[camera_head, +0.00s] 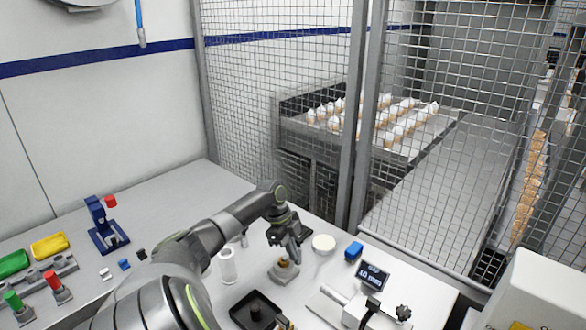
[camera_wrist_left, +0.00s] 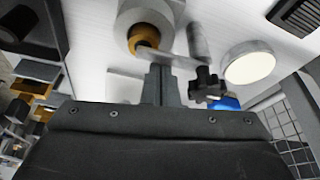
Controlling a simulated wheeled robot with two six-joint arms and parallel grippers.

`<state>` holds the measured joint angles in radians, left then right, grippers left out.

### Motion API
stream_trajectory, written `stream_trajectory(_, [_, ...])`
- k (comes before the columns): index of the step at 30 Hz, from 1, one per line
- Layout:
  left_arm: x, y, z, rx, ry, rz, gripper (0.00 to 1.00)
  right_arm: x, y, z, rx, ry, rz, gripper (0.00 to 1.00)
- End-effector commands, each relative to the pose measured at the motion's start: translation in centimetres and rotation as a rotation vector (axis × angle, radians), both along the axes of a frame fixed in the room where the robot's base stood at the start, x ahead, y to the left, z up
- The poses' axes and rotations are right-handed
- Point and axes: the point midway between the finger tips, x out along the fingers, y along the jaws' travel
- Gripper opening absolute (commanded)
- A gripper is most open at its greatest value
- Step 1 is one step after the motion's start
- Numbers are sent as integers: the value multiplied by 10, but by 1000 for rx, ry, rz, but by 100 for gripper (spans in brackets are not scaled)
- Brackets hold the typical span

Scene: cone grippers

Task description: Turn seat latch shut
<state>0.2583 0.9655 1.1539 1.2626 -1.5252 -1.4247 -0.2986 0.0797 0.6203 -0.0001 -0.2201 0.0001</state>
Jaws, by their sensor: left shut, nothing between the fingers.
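A small grey seat (camera_head: 284,274) with a brass-coloured piece (camera_head: 284,262) stands on the worktop. My left gripper (camera_head: 293,254) is shut and empty, pointing down right beside the brass piece. In the left wrist view its closed fingers (camera_wrist_left: 160,86) are close to a brass ring (camera_wrist_left: 145,38) in a pale round body (camera_wrist_left: 150,14). A grey bar runs just past the fingertips, and a black star-shaped knob (camera_wrist_left: 208,84) is to their right; I cannot tell which part is the latch, or whether the fingers touch it.
A white round disc (camera_head: 324,243), a blue block (camera_head: 353,252) and a small display (camera_head: 373,275) stand right of the seat. A white cylinder (camera_head: 228,266) is to its left and a black tray (camera_head: 257,311) in front. A mesh fence (camera_head: 285,100) rises behind the worktop.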

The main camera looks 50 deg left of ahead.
Motion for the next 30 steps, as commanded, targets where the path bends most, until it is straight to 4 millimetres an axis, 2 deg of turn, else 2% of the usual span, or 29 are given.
stream_trajectory(11, [1, -4, 1, -1, 1, 1, 0, 0, 0, 4, 0, 0, 0, 68])
stream_trajectory(18, [11, -35, 5, -3, 0, 7, 0, 0, 0, 25, 0, -1, 0, 68])
stream_trajectory(19, [10, -26, 8, 6, -2, 10, 0, -1, 0, 15, -1, 0, 0, 68])
stream_trajectory(21, [8, -20, 21, 8, -1, 9, 0, -4, -1, 9, -2, 5, -1, 68])
stream_trajectory(30, [4, -3, 74, 3, 0, 10, 0, -2, -2, -6, -3, 3, 0, 68])
